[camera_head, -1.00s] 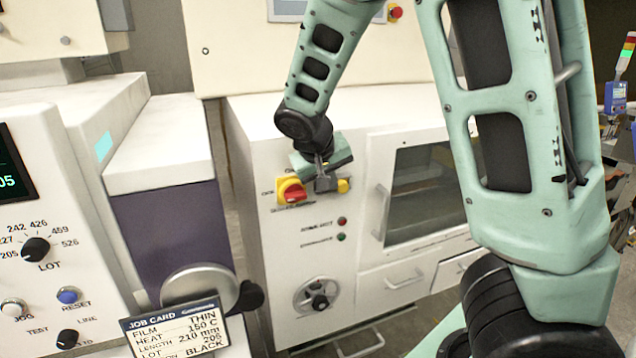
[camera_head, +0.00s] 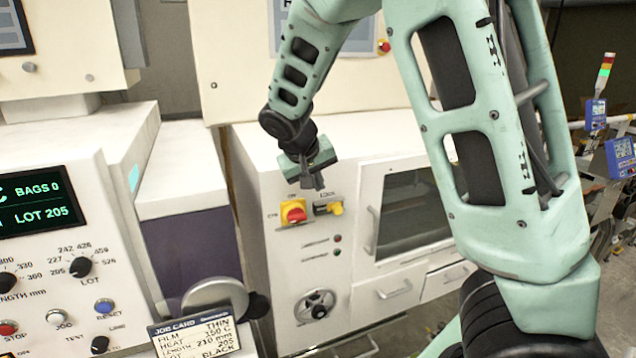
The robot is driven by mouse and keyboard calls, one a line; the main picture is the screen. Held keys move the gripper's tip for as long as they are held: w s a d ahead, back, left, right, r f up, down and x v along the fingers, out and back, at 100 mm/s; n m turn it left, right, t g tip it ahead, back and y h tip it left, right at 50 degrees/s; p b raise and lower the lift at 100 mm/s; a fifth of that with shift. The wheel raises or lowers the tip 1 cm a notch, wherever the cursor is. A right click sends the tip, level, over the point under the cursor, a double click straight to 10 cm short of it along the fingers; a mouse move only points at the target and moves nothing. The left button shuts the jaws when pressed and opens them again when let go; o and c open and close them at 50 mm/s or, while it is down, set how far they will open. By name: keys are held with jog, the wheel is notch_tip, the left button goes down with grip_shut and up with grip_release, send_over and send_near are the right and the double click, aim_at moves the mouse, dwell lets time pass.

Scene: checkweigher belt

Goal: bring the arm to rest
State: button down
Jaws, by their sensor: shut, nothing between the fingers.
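My gripper (camera_head: 317,183) is at the end of my green arm, in the middle of the head view. It is shut and empty, its fingers pointing down. It shows in front of the white cabinet (camera_head: 262,160), just above a red and yellow rotary switch (camera_head: 293,212) and a yellow lock handle (camera_head: 331,208). The gap between the fingers and the cabinet face is hard to judge. My arm reaches up out of the picture and covers part of the cabinet's right side.
At left stands a control panel with a display (camera_head: 38,203), knobs and buttons. A job card (camera_head: 196,335) and a round metal part (camera_head: 215,296) stick out at the lower middle. A windowed door (camera_head: 412,210) is right of the gripper. Other machines stand at far right.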

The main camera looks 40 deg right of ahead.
dwell(0.3)
jog(key=s+a+f+n+y+b, duration=0.2)
jog(key=s+a+f+n+b, duration=0.25)
jog(key=a, duration=0.45)
jog(key=s+a+f+n+y+b, duration=0.1)
jog(key=s+a+f+y+b, duration=0.25)
jog(key=s+a+f, duration=0.4)
jog(key=s+a+f+n+g+b, duration=0.1)
jog(key=s+a+f+n+b, duration=0.2)
jog(key=s+a, duration=0.3)
jog(key=s+a+f+n+g+y+b, duration=0.1)
jog(key=s+a+f+n+b, duration=0.2)
jog(key=s, duration=0.7)
jog(key=a+f+b, duration=0.1)
jog(key=a, duration=0.1)
jog(key=shift+s+a+f+g+b, duration=0.15)
jog(key=shift+a+g+b, duration=0.15)
jog(key=shift+a, duration=0.05)
jog(key=shift+d, duration=0.1)
